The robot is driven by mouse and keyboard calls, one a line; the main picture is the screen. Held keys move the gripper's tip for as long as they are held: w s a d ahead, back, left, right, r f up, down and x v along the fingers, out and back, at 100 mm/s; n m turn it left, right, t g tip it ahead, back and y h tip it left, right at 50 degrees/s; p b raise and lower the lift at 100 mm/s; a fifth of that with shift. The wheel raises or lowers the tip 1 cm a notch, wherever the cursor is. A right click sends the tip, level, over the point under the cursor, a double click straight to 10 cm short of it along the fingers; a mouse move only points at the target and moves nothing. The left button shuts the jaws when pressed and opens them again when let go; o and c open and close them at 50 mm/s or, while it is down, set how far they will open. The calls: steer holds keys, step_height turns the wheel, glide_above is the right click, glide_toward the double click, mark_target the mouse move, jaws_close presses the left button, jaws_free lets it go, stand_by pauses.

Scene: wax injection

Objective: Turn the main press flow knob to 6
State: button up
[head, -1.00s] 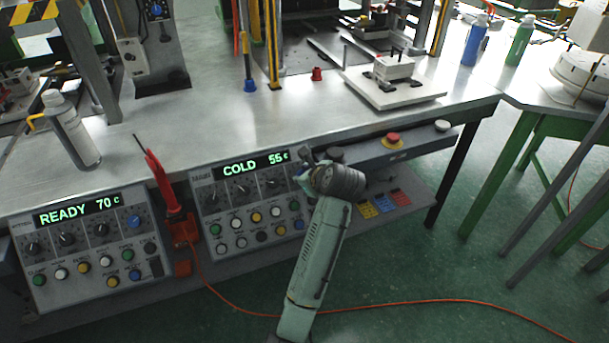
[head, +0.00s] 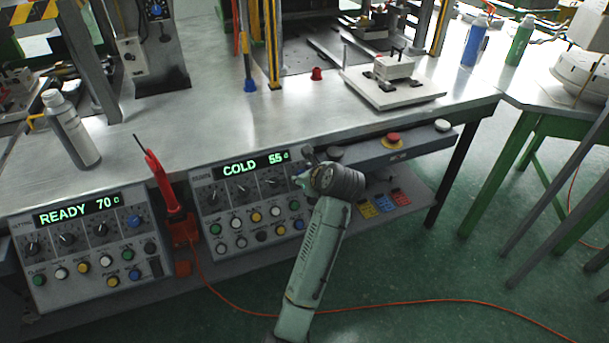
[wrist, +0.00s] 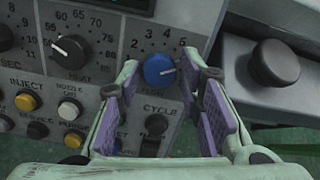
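The blue flow knob (wrist: 159,70) is on the grey control panel in the wrist view, above a "FLOW" label. Numbers from 2 to 5 show around it; a 6 is not visible. A pale pointer mark seems to lie on the knob's right side, but its exact reading is unclear. My gripper (wrist: 166,78) is open, with purple-padded fingers on the left and right of the knob and gaps showing. In the head view my gripper (head: 304,174) is at the right end of the press panel (head: 231,197) reading "COLD 55". My wrist hides the knob there.
A black round button (wrist: 275,66) sits on a ledge right of the panel. A heat knob (wrist: 71,51) and several push buttons lie to the left. A second panel (head: 84,267) reads "READY 70". A red soldering-like tool (head: 165,190) stands between the panels.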

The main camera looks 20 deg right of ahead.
steer(key=shift+o, duration=1)
steer(key=v, duration=1.2)
steer(key=shift+w+a, duration=0.1)
steer(key=shift+a, duration=0.05)
